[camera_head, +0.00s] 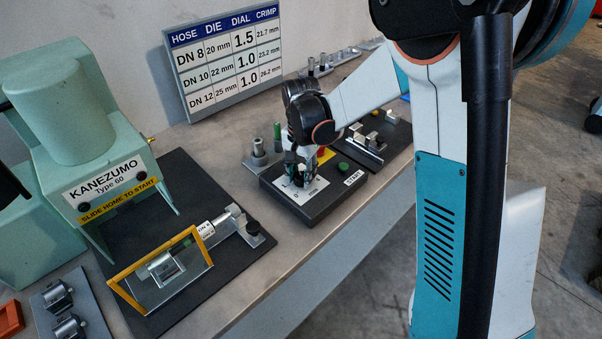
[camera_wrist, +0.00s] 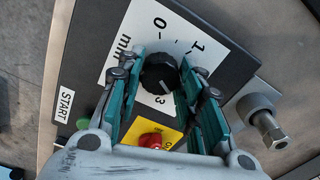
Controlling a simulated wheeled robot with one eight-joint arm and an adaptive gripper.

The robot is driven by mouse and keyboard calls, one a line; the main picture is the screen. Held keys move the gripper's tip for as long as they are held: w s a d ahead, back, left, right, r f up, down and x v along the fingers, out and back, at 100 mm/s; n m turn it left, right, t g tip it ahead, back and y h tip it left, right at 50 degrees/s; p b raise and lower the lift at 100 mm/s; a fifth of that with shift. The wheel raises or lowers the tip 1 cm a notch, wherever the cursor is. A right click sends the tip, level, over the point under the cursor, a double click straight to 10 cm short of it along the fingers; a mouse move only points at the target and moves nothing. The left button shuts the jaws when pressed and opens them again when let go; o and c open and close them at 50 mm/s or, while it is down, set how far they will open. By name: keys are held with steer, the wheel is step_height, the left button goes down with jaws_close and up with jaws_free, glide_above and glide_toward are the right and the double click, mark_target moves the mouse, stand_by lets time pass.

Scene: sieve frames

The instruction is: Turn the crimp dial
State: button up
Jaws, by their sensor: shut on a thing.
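The crimp dial is a black knurled knob (camera_wrist: 159,74) on a white scale plate (camera_wrist: 128,40) marked 0, 1, 3 and "mm" in the wrist view. Its white pointer line faces the lower left, near the 3. My gripper (camera_wrist: 157,82) is shut on the dial, with one teal finger on each side of it. In the head view my gripper (camera_head: 297,178) reaches down onto the control box (camera_head: 318,204) and hides the dial. A chart (camera_head: 231,60) lists hose, die, dial and crimp values; DN 8 has dial 1.5, DN 10 and DN 12 have 1.0.
A green start button (camera_head: 343,166) and a red button on a yellow plate (camera_wrist: 152,139) sit close to the dial. The Kanezumo press (camera_head: 90,150) stands left, with a yellow-framed guard (camera_head: 126,294) before it. Metal fittings (camera_head: 259,148) stand behind the box.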

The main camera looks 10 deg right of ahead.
mark_target(301, 175)
steer(key=n, duration=0.5)
steer(key=shift+n, duration=0.4)
steer(key=n, duration=0.5)
steer(key=shift+b, duration=0.3)
steer(key=shift+n, duration=0.4)
steer(key=o, duration=1.1)
steer(key=shift+c, duration=0.2)
step_height(301, 175, up, 12)
